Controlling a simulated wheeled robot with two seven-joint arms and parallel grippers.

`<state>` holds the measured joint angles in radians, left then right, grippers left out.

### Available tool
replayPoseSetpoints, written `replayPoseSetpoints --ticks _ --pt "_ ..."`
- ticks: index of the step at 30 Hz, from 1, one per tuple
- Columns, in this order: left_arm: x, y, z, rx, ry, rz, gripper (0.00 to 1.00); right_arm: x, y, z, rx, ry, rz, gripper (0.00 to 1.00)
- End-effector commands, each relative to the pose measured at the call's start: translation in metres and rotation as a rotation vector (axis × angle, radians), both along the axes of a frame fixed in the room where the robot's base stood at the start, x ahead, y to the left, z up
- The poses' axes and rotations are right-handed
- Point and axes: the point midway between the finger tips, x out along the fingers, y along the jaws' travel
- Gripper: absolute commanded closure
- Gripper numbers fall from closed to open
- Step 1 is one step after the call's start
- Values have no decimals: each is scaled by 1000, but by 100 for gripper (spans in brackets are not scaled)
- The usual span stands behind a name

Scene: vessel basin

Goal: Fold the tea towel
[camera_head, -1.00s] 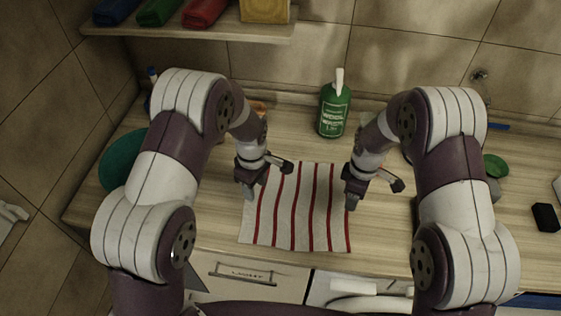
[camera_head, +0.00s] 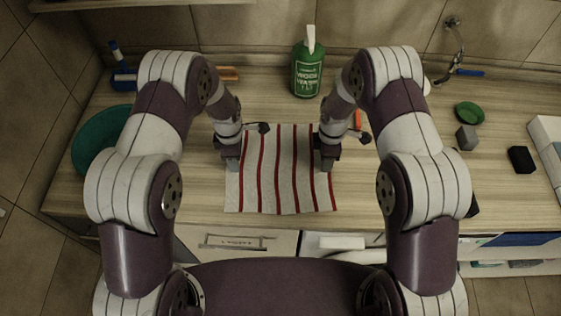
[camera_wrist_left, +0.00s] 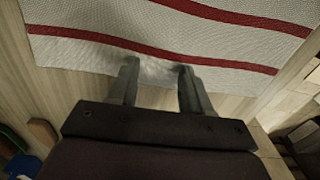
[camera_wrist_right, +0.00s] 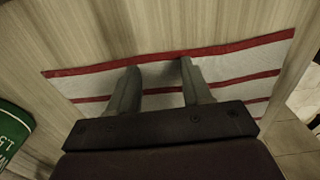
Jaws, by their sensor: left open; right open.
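The tea towel (camera_head: 278,190) is white with red stripes and lies flat and spread out on the wooden counter, near its front edge. My left gripper (camera_head: 232,165) is at the towel's left edge. In the left wrist view its two open fingers (camera_wrist_left: 157,68) reach the edge of the towel (camera_wrist_left: 200,35), with nothing clearly between them. My right gripper (camera_head: 325,165) is at the towel's right edge. In the right wrist view its open fingers (camera_wrist_right: 160,68) lie over the outer red stripe of the towel (camera_wrist_right: 225,68). Whether the fingertips touch the cloth is unclear.
A green bottle (camera_head: 307,70) stands behind the towel. A teal bowl (camera_head: 100,140) is at the left. A green lid (camera_head: 469,113), a grey block (camera_head: 466,138) and a black block (camera_head: 521,159) lie at the right. The counter between bottle and towel is mostly clear.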

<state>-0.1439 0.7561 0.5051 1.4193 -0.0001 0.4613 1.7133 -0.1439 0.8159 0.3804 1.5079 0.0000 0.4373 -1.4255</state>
Motion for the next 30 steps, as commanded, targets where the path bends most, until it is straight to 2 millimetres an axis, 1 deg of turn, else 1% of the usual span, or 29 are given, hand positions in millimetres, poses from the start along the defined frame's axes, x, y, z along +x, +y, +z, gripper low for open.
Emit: replayPoseSetpoints --ticks 5,8,9,17,27,30 --pt "0 0 0 0 0 0 51 0 0 0 0 0 0 51" --pt "0 0 -7 0 0 0 51 0 0 -7 0 0 -1 51" --pt "0 0 -3 0 -1 0 58 0 0 -3 0 0 -1 58" --pt "0 0 -3 0 1 -1 100 0 0 -3 0 1 -1 100" --pt "-1 0 -4 0 2 -1 100 -1 0 -4 0 2 -1 100" --pt "-1 0 -1 0 2 -1 100 -1 0 -1 0 2 -1 100"
